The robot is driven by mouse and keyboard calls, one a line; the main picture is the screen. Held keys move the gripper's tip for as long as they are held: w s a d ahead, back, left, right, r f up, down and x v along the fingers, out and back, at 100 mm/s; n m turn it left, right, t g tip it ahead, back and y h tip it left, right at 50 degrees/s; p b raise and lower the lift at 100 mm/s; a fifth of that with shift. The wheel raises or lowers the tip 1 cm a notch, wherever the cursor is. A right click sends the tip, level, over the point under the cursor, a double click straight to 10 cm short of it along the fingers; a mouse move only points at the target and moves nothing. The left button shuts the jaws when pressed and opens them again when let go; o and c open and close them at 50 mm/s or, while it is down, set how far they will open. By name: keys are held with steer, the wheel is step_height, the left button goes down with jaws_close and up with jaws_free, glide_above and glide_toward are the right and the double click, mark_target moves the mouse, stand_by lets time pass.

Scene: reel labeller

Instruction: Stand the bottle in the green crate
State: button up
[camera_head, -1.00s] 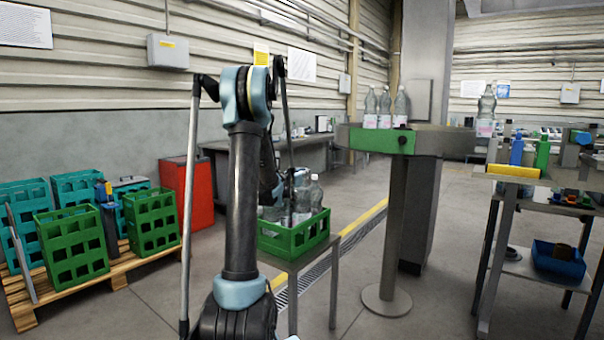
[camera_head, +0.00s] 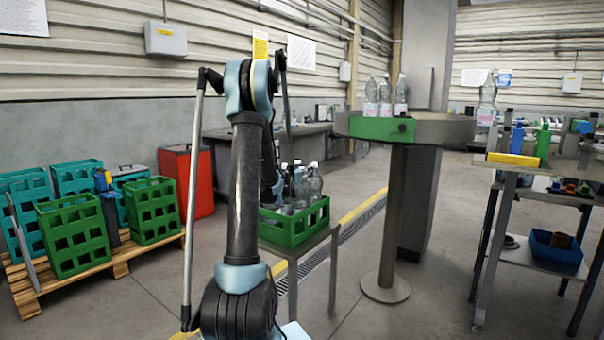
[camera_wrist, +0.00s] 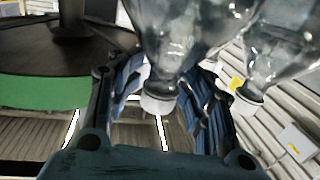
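The green crate (camera_head: 292,234) stands on a small table in the head view, with several clear bottles (camera_head: 315,186) upright in it. My arm hides part of its left side. My gripper is behind my arm there, near the crate's left. In the wrist view, my gripper's (camera_wrist: 168,88) two fingers lie on either side of a clear bottle's (camera_wrist: 180,45) neck and white cap. Whether they press on the neck cannot be told. A second capped bottle (camera_wrist: 275,55) is close beside the right finger. Both bottles appear caps-down in this picture. The crate is not clearly visible in the wrist view.
A stand (camera_head: 440,128) with a green front plate holds several bottles (camera_head: 385,95) right of the crate. Another bottle (camera_head: 487,100) stands near the cluttered shelf on the right. Green and teal crates (camera_head: 75,236) sit on a pallet at left. Open floor lies in the middle front.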

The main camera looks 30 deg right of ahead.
steer(key=s+a+f+n+g+y, duration=0.1)
steer(key=s+a+y, duration=0.1)
steer(key=s+a, duration=0.8)
steer(key=s+a+n+g+y, duration=0.15)
steer(key=s+a, duration=0.55)
steer(key=a, duration=0.7)
steer(key=s+a+f+n+g+y, duration=0.2)
steer(key=s+a+f+n+y, duration=0.2)
steer(key=s+a+f, duration=0.3)
steer(key=s+a+f+n+g+y, duration=0.2)
steer(key=s+a+f+n+y, duration=0.3)
steer(key=s+a, duration=1.3)
steer(key=a+f+y, duration=0.2)
steer(key=a, duration=0.1)
steer(key=shift+a+f+g, duration=0.3)
steer(key=shift+a+g, duration=0.05)
steer(key=shift+w+y, duration=0.15)
steer(key=shift+y, duration=0.1)
